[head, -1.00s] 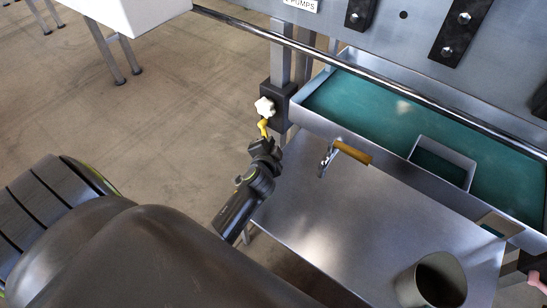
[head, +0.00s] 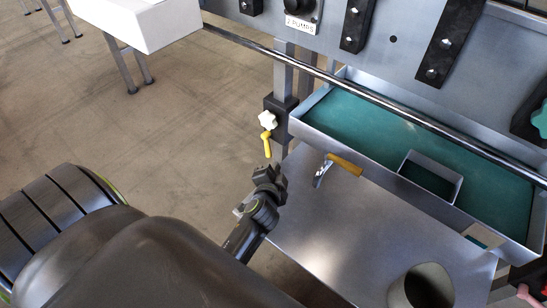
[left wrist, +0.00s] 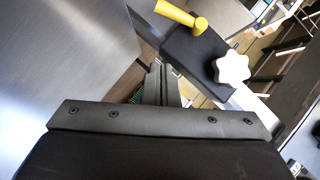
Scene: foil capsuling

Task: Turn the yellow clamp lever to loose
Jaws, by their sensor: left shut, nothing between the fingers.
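The yellow clamp lever (head: 266,144) hangs pointing down below a white star knob (head: 267,120) on a black clamp block (head: 282,108) in the head view. The lever also shows at the top of the left wrist view (left wrist: 180,14), with the white knob (left wrist: 231,67) to its right. My left gripper (head: 267,174) is shut and empty, just below the lever and apart from it. Its closed fingers (left wrist: 161,78) show in the left wrist view, below the lever and black block. I do not see my right gripper.
A steel table (head: 310,225) holds a yellow-handled tool (head: 344,164) and a grey cup (head: 422,286). Behind is a green-lined tray (head: 377,122) with a small box (head: 430,180). A long metal rail (head: 340,82) runs above. Open floor lies left.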

